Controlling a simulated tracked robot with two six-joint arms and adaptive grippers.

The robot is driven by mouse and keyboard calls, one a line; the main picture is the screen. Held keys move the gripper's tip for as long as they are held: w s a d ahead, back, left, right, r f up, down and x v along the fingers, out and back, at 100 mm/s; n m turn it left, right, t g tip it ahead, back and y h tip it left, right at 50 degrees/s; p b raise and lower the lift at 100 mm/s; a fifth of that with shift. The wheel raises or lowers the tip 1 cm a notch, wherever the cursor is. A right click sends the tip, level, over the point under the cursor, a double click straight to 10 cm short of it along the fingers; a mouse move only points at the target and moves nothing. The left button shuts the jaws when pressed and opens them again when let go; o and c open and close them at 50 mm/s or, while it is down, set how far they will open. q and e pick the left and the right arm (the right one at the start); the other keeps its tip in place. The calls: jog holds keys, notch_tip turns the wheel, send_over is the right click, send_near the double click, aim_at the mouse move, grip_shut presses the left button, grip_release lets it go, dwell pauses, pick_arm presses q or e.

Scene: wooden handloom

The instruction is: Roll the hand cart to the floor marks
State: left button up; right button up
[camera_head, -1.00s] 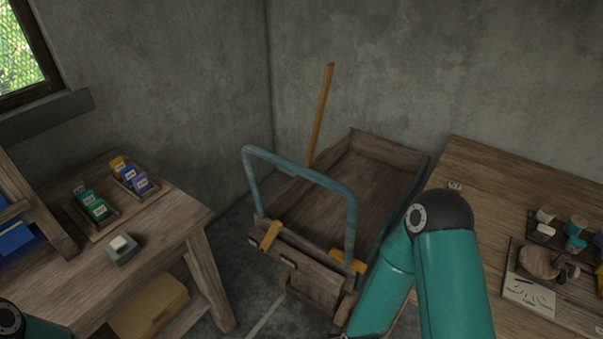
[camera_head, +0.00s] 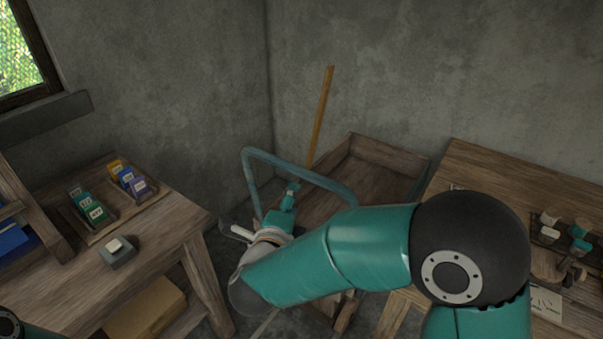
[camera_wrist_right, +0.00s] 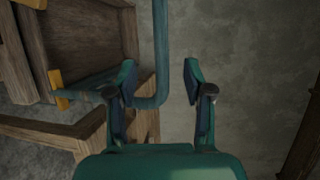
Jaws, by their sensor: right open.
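The hand cart (camera_head: 372,170) is a wooden tray with a blue tube handle (camera_head: 300,171), standing by the back wall. My right gripper (camera_head: 290,192) is open inside the handle's outline in the head view. In the right wrist view the open jaws (camera_wrist_right: 157,82) have the blue tube (camera_wrist_right: 161,45) showing between them; I cannot tell whether it lies within their reach. My right arm hides the cart's front. A pale floor line (camera_head: 266,322) shows partly below my arm; other marks are not visible. My left gripper is out of view.
A wooden table (camera_head: 165,225) with labelled coloured cards (camera_head: 92,208) stands left. Another wooden table (camera_head: 470,165) with small cups (camera_head: 548,232) stands close on the cart's right. A wooden pole (camera_head: 320,118) leans behind the cart.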

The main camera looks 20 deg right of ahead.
aim_at(302, 177)
jog(key=p+x, duration=0.2)
jog(key=x, duration=1.1)
jog(key=shift+w+d+f+p, duration=0.1)
jog(key=shift+w+f+p, duration=0.05)
jog(key=shift+p, duration=0.2)
jog(key=shift+c, duration=0.2)
grip_shut()
